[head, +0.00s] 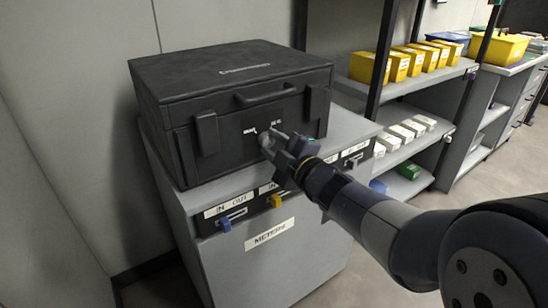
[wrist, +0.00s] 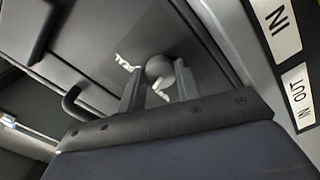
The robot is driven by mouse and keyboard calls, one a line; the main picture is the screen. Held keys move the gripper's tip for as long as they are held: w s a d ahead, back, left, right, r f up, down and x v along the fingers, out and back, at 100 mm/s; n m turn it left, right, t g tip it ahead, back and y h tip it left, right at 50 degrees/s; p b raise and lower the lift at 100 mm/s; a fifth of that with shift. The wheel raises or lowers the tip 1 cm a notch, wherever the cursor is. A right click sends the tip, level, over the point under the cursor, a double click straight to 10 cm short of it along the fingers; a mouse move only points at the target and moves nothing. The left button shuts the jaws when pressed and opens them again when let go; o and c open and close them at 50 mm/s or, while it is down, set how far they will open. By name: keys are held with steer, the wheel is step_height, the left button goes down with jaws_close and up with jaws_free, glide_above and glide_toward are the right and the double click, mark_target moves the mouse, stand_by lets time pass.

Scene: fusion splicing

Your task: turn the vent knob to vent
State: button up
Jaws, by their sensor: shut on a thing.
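The vent knob (wrist: 160,68) is a small round grey knob on the front face of a black case (head: 170,85). In the wrist view it sits between the fingers of my gripper (wrist: 158,88), which is shut on it. A small white pointer shows beside the knob. In the head view my gripper (head: 275,140) reaches the case front from the right and partly hides the knob. White lettering beside the knob is partly covered; one label (wrist: 127,62) is seen at a steep tilt in the wrist view.
The case has a front handle (head: 265,93) and two latches. It stands on a grey cabinet (head: 305,250) with IN/OUT labels, a blue lever (head: 224,224) and a yellow lever (head: 276,201). Shelves with yellow bins (head: 370,67) and white boxes stand at the right.

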steer(key=n+b, duration=0.3)
steer(key=n, duration=0.2)
steer(key=shift+b, duration=0.4)
steer(key=shift+n, duration=0.3)
steer(key=o, duration=1)
steer(key=shift+s+r, duration=0.1)
steer(key=shift+p+v, duration=1.4)
steer(key=shift+v, duration=3.95)
